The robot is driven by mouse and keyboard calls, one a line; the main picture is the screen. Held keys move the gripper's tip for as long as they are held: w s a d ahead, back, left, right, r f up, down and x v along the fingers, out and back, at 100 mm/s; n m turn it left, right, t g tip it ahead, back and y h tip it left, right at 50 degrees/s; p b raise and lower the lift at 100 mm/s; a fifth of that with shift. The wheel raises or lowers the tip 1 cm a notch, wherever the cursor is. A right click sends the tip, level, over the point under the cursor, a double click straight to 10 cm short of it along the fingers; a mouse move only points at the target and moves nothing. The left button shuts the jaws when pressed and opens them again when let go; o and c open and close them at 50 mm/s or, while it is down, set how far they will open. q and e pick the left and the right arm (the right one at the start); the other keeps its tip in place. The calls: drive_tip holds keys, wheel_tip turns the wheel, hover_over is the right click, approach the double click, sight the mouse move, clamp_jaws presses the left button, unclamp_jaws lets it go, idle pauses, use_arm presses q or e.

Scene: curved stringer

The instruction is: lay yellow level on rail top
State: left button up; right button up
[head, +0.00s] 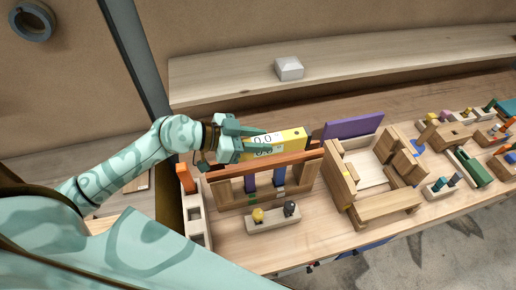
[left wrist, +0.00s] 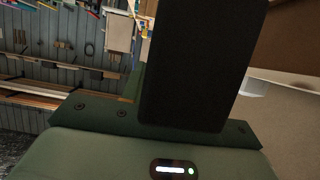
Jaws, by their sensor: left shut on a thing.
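The yellow level (head: 291,139) has a white face with dark markings and a dark end at its right. My left gripper (head: 256,140) is shut on its left part, with teal fingers across it. The reddish-brown rail (head: 296,159) runs left to right on a wooden stand. The level is upright on its edge, roughly lengthwise along the rail, at or just above and behind its top; I cannot tell whether they touch. In the left wrist view a dark block (left wrist: 200,65) fills the middle, and I cannot tell what it is. My right gripper is not in view.
A purple board (head: 352,126) stands right of the level, behind a wooden frame assembly (head: 358,165). A small block with yellow and dark knobs (head: 272,219) sits in front of the stand. Several small fixtures crowd the right. A shelf (head: 220,83) with a white block (head: 288,68) is behind.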

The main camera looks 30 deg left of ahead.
sight(258, 140)
use_arm(q)
drive_tip(key=w+f, duration=0.1)
drive_tip(key=f, duration=0.1)
drive_tip(key=w+a+f+b, duration=0.1)
drive_tip(key=w+f, duration=0.1)
drive_tip(key=shift+a+b, duration=0.2)
drive_tip(key=shift+b, duration=0.1)
wheel_tip(258, 140, down, 3)
drive_tip(key=shift+f+b, duration=0.1)
drive_tip(key=shift+b, duration=0.45)
drive_tip(key=o, duration=1.1)
drive_tip(key=v, duration=1.2)
